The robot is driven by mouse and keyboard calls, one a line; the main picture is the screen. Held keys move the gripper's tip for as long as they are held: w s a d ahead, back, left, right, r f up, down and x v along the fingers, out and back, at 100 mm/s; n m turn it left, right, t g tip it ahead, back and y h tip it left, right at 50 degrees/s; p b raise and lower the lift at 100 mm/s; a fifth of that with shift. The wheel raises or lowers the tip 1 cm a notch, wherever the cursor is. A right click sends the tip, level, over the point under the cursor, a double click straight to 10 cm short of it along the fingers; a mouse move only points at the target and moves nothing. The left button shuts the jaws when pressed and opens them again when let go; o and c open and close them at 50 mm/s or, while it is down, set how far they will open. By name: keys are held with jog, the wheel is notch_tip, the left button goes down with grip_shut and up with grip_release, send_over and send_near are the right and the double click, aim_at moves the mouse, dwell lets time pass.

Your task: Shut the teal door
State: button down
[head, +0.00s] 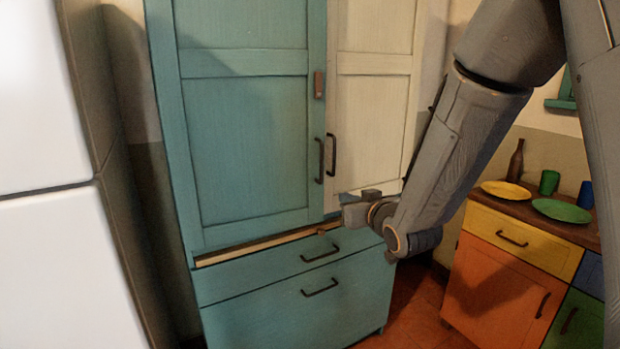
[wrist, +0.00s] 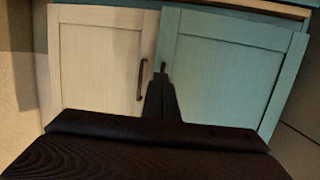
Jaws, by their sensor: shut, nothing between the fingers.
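The teal door (head: 245,130) is the left door of a tall cabinet, with a dark upright handle (head: 319,160) near its right edge. It hangs beside a cream door (head: 370,120) and looks nearly in line with it; I cannot tell whether it is fully shut. A pale wood strip shows under its bottom edge. My gripper (head: 350,211) is low in front of the doors' meeting edge, with its fingers together and empty. In the wrist view my fingertips (wrist: 160,80) point at the teal door (wrist: 225,75) near its handle (wrist: 163,67); contact is unclear.
Teal drawers (head: 300,300) with dark handles are below the doors. A counter (head: 530,218) at right holds yellow and green plates, a bottle and cups, above colored cupboards. A white block-like surface (head: 45,240) fills the left edge. Some floor (head: 405,300) shows between cabinet and counter.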

jog(key=a+r+n+t+y, duration=0.1)
jog(key=a+r+y, duration=0.2)
jog(key=a, duration=0.1)
jog(key=p, duration=0.4)
send_near(305, 165)
jog(key=x, duration=0.6)
jog(key=shift+w+a+f, duration=0.15)
jog(key=shift+w, duration=0.05)
jog(key=shift+w+b, duration=0.1)
jog(key=shift+b, duration=0.2)
